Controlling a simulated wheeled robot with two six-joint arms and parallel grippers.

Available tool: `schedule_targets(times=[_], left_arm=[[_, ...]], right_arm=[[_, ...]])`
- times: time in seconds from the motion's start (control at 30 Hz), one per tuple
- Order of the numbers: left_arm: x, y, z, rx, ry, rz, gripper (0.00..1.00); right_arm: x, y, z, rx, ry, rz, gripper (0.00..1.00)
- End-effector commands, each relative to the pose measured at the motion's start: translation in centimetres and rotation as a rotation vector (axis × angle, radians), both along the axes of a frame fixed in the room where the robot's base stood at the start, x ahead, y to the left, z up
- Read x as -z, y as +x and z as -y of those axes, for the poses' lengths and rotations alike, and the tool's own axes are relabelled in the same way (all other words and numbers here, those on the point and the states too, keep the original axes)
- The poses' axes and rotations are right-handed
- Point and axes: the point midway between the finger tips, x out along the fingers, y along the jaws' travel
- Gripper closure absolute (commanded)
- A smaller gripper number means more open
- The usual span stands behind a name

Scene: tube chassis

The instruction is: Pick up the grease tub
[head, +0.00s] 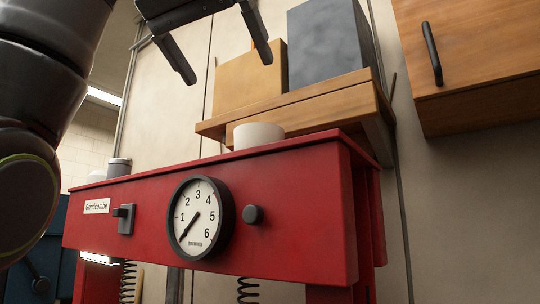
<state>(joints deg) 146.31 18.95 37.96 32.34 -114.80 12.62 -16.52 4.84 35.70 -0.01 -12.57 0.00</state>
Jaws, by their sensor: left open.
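A white round tub (258,135) stands on top of the red press (310,185), near its right end; its base is hidden by the press's top edge. A smaller pot with a grey lid (119,168) stands on the press's left part. No label shows which is the grease tub. My left gripper (229,71) hangs from the top of the head view, open with nothing between its fingers. It is above the white tub and apart from it in the picture. My right gripper is not in view.
Behind the press a wooden shelf (310,102) holds a tan box (250,80) and a dark grey box (325,45). A wooden cabinet (480,60) with a black handle hangs at right. A gauge (200,217) and knob (252,214) stick out from the press front.

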Motion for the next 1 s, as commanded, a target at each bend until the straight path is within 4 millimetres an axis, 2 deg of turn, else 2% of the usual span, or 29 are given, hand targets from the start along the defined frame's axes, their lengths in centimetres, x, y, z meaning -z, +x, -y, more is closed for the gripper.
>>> schedule_targets(times=[0.37,0.6,0.73,1.0], left_arm=[[2.3,5.1,2.2,0.001,0.0,-0.002,0.0],[3.8,7.9,3.5,0.001,0.0,-0.001,0.0],[4.3,8.9,4.0,0.0,0.0,0.0,0.0],[5.0,9.7,4.3,0.0,-0.001,-0.001,0.0]], right_arm=[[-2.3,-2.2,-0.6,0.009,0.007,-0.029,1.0],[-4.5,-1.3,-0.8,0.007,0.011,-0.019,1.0],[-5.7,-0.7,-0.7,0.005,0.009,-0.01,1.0],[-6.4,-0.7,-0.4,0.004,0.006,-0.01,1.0]])
